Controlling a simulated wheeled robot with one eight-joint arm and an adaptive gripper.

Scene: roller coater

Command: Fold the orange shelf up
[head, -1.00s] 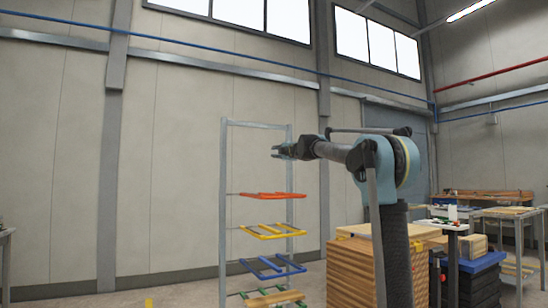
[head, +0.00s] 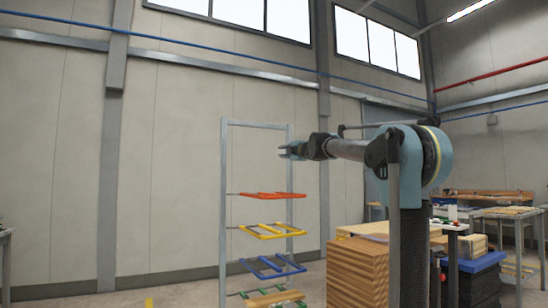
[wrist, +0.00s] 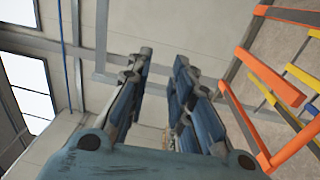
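The orange shelf (head: 272,195) is a flat, roughly level frame on the grey upright rack, the highest of the coloured shelves. In the wrist view the orange shelf (wrist: 268,76) shows on the right side, beside my gripper's fingers and apart from them. My gripper (head: 286,151) is above the orange shelf, near the rack's right post in the head view. In the wrist view my gripper (wrist: 161,60) has its two blue-grey fingers spread with a clear gap between them, and nothing is held.
Below the orange shelf are a yellow shelf (head: 272,231), a blue shelf (head: 272,267) and a green shelf (head: 270,297) with wood on it. A wooden stack (head: 357,272) stands right of the rack.

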